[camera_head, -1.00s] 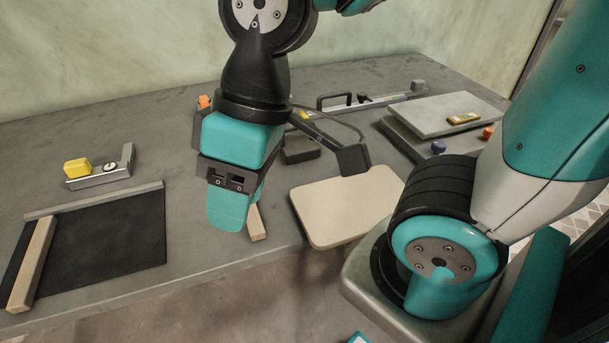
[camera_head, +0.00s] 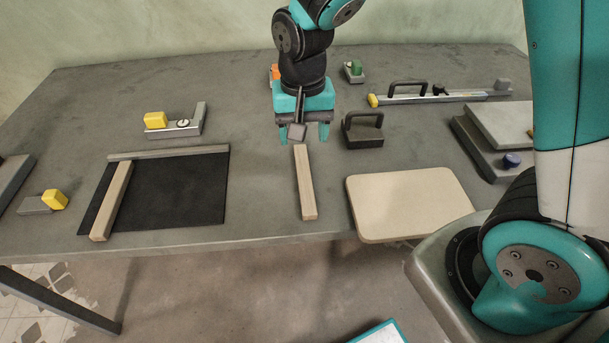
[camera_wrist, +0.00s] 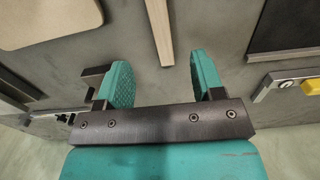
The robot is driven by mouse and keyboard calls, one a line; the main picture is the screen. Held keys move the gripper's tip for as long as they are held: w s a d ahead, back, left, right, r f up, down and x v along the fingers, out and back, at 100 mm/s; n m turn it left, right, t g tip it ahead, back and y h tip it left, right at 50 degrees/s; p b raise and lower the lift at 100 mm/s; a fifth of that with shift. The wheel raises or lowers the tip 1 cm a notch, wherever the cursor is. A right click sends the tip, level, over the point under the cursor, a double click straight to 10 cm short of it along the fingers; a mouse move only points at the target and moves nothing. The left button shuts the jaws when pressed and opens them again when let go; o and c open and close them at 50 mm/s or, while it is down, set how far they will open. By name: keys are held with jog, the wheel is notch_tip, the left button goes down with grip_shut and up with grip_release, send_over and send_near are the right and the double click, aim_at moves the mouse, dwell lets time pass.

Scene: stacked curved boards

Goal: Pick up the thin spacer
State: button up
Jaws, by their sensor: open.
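A thin pale wooden strip (camera_head: 306,185), which looks like the spacer, lies flat on the grey table, running from front to back. A second wooden strip (camera_head: 112,200) lies on the left part of a black mat. My gripper (camera_head: 304,133) is open and empty at the far end of the middle strip. In the wrist view, the strip (camera_wrist: 159,30) ends in front of the two teal fingers, roughly in line with the gap between them (camera_wrist: 164,84). I cannot tell the gripper's exact height above the table.
A cream board (camera_head: 410,203) overhangs the front edge right of the strip. A dark handled block (camera_head: 363,132) stands close to the gripper's right. The black mat (camera_head: 180,190) lies left, with a grey rail behind it. Stacked boards (camera_head: 490,150) are further right. Bare table flanks the strip.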

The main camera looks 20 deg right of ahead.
send_over(304, 175)
jog(key=f, duration=0.7)
jog(key=shift+s+a, duration=0.15)
jog(key=shift+s, duration=0.15)
jog(key=shift+w+d+f+p, duration=0.1)
jog(key=shift+f+p, duration=0.25)
jog(key=shift+f, duration=1)
jog(key=shift+w+d+f+p, duration=0.1)
jog(key=shift+f+p, duration=0.2)
jog(key=shift+f, duration=1)
jog(key=c, duration=1)
